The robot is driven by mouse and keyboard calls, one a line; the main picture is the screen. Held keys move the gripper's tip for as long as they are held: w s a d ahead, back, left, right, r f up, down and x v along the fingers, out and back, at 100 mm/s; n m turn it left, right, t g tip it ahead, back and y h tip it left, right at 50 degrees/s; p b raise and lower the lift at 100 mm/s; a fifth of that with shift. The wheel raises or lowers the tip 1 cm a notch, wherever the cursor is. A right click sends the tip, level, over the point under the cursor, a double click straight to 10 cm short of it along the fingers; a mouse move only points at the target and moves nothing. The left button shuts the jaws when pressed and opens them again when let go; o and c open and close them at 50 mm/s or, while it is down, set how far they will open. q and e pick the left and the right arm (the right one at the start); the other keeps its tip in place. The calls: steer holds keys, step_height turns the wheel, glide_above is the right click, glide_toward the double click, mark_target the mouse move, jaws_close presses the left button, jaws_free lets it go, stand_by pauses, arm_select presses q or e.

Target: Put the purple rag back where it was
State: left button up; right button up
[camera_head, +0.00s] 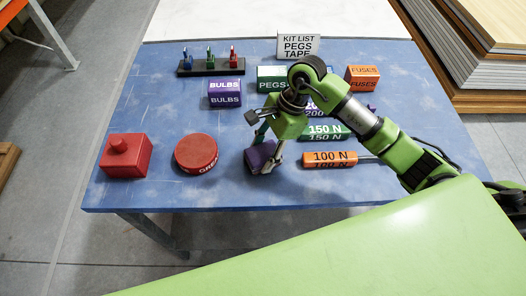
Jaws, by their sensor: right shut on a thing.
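The purple rag (261,156) is a small dark purple lump near the front middle of the blue table (230,195). My right gripper (266,160) reaches down over it from the right and is shut on it. The fingers cover part of the rag. I cannot tell whether the rag touches the table top. My left gripper is not in view.
A red round tin (196,153) and a red block with a knob (125,158) stand to the left. Boxes marked BULBS (225,93), PEGS (270,85) and FUSES (362,79) stand behind. Bars marked 150 N (326,131) and 100 N (329,158) lie right.

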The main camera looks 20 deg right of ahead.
steer(key=o, duration=1)
steer(key=shift+r+p, duration=0.2)
steer(key=shift+p, duration=0.15)
steer(key=shift+w+d+r, duration=0.1)
steer(key=shift+d+r, duration=0.1)
steer(key=b+v, duration=0.4)
steer(key=v, duration=0.6)
steer(key=shift+r, duration=0.3)
steer(key=shift+d+r, duration=0.2)
steer(key=shift+r, duration=0.2)
